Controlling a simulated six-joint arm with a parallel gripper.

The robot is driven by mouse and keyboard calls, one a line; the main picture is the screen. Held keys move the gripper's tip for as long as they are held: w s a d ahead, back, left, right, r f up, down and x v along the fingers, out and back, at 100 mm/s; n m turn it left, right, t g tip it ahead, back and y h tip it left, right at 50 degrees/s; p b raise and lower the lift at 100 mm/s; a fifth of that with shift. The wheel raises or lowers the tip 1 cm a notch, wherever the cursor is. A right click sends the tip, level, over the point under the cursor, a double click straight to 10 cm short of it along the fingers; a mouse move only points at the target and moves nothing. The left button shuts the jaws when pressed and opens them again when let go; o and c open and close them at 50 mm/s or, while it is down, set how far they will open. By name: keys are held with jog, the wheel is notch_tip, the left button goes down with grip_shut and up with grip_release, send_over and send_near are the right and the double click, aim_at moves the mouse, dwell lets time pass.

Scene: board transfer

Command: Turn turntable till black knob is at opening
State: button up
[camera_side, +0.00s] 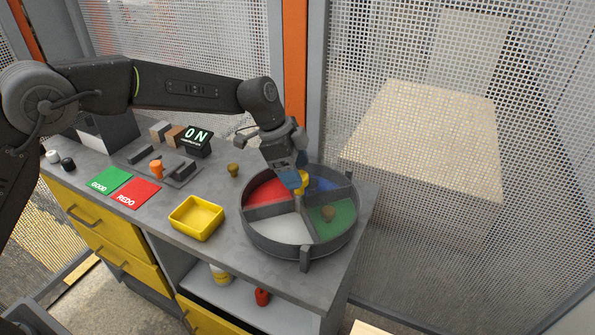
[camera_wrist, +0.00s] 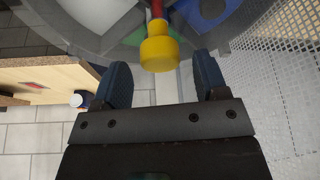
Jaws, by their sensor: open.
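The round grey turntable (camera_side: 252,232) stands on the right part of the bench, its inside split into red, blue, green and white compartments. An olive-brown knob (camera_side: 328,214) sits in the green compartment. A yellow knob (camera_side: 303,182) stands near the turntable's middle; in the wrist view the yellow knob (camera_wrist: 159,52) tops a red stem. My gripper (camera_side: 296,181) is open above the turntable, its fingertips at the yellow knob. In the wrist view my gripper (camera_wrist: 163,63) has this knob between and just beyond its fingertips. No black knob shows in the turntable; parts of the red and blue compartments are hidden.
A yellow tray (camera_side: 196,218), an olive knob (camera_side: 233,170), green (camera_side: 110,181) and red (camera_side: 136,193) cards and an orange piece (camera_side: 156,169) are on the bench left of the turntable. A black knob-like piece (camera_side: 68,164) is far left. Mesh fencing stands behind.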

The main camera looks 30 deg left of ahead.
jog(key=shift+w+d+f, duration=0.1)
jog(key=shift+d+f, duration=0.15)
jog(key=shift+f, duration=0.3)
grip_shut()
dwell(0.4)
